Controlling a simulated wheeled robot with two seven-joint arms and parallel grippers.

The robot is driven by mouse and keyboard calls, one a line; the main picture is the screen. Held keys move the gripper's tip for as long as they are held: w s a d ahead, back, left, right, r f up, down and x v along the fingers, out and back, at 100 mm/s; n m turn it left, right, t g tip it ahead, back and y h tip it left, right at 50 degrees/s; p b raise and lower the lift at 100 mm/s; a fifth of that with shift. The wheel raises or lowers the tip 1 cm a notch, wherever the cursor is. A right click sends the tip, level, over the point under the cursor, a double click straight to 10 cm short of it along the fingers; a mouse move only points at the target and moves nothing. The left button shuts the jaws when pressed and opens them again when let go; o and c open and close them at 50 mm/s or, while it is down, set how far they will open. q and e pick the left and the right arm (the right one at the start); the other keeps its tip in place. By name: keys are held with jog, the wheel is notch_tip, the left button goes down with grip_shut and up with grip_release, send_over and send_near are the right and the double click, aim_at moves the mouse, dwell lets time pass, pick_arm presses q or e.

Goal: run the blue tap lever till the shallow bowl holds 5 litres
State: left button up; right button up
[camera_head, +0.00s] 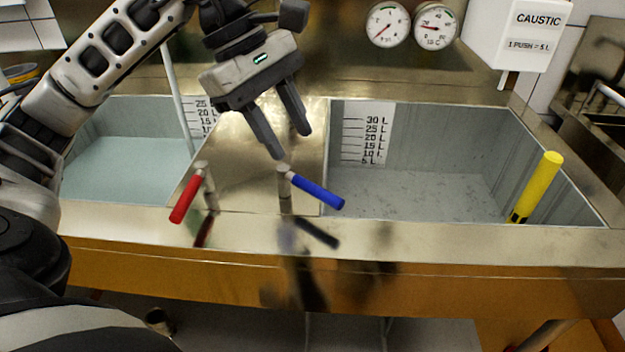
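The blue tap lever (318,190) sits on a short metal post at the front of the steel divider, its handle pointing right and slightly down. My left gripper (290,143) is above and just behind it, fingers pointing down, open and empty, apparently apart from the lever. Two sink bowls flank the divider. The left bowl (100,112) holds pale water, with a scale plate (200,117) partly hidden. The right bowl (470,130) has a scale (367,135) marked 5 to 30 L and shows no clear water. I cannot tell which is the shallow one. My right gripper is out of view.
A red lever (187,198) stands left of the blue one. A yellow upright handle (537,187) is at the right bowl's front right. Two dials (388,24) and a caustic dispenser (518,35) are at the back. The steel front ledge (430,236) is clear.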

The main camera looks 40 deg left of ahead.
aim_at(317, 187)
pick_arm(q)
jog(key=x, duration=0.8)
jog(key=shift+w+d+f, duration=0.1)
jog(key=shift+d+f, duration=0.05)
grip_shut()
